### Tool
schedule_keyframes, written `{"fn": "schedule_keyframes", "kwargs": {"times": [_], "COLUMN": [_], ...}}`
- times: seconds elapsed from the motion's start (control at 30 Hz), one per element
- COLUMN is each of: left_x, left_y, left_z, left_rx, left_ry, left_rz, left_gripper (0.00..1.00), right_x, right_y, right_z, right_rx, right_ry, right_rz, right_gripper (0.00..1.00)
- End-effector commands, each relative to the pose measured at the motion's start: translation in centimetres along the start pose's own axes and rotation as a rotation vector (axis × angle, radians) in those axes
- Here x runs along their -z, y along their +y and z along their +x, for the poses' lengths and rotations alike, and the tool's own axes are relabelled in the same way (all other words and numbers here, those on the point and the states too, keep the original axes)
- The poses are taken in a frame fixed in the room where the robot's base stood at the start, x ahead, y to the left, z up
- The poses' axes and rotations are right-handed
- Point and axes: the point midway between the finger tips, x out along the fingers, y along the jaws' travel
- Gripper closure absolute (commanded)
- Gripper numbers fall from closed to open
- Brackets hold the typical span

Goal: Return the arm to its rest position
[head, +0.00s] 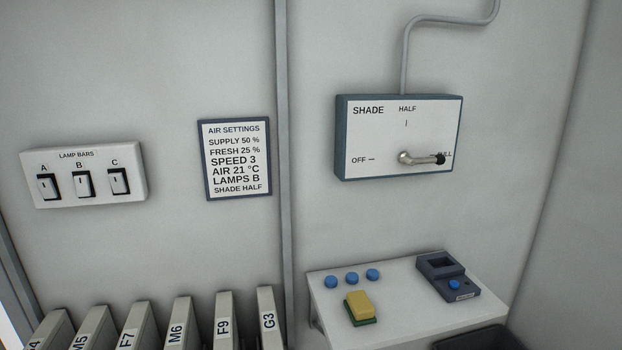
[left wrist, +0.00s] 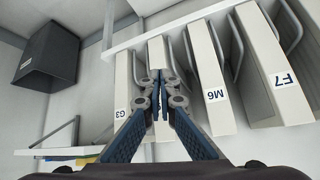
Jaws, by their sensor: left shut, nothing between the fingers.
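My left gripper (left wrist: 160,76) shows in the left wrist view, its two blue-padded fingers closed together with nothing between them. It is in front of a row of white labelled panels, between the one marked G3 (left wrist: 121,80) and the one marked M6 (left wrist: 208,70). The gap from its tips to the panels cannot be told. Neither arm shows in the head view, and my right gripper is in no view.
The same panels, such as G3 (head: 267,310), stand at the bottom of the head view. A shade box (head: 372,138) has its lever (head: 420,158) pointing right. A shelf (head: 397,290) holds a sponge (head: 360,304) and a dark device (head: 468,292). A dark bin (left wrist: 47,55) also shows.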

Motion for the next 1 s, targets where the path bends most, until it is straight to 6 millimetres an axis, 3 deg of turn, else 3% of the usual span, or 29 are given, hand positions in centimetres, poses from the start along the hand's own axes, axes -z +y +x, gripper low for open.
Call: {"fn": "schedule_keyframes", "kwargs": {"times": [0.1, 0.43, 0.77, 0.87, 1.0], "left_x": [-4.1, -11.9, -15.9, -17.9, -21.9], "left_y": [1.4, 3.6, 4.1, 4.3, 4.8], "left_z": [-2.3, -8.6, -1.8, 0.7, 4.5], "left_rx": [-0.014, -0.032, -0.037, -0.040, -0.045], "left_ry": [-0.136, -0.421, -0.453, -0.465, -0.489], "left_rz": [0.000, -0.005, -0.002, 0.000, 0.004], "left_gripper": [1.00, 1.00, 1.00, 1.00, 1.00], "right_x": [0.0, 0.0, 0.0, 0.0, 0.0], "right_y": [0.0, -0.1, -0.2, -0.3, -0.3], "right_z": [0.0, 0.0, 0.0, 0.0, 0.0], "right_rx": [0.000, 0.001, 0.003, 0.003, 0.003], "right_ry": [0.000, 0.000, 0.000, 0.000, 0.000], "right_rz": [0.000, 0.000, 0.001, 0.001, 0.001], "right_gripper": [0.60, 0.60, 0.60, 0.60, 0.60]}}
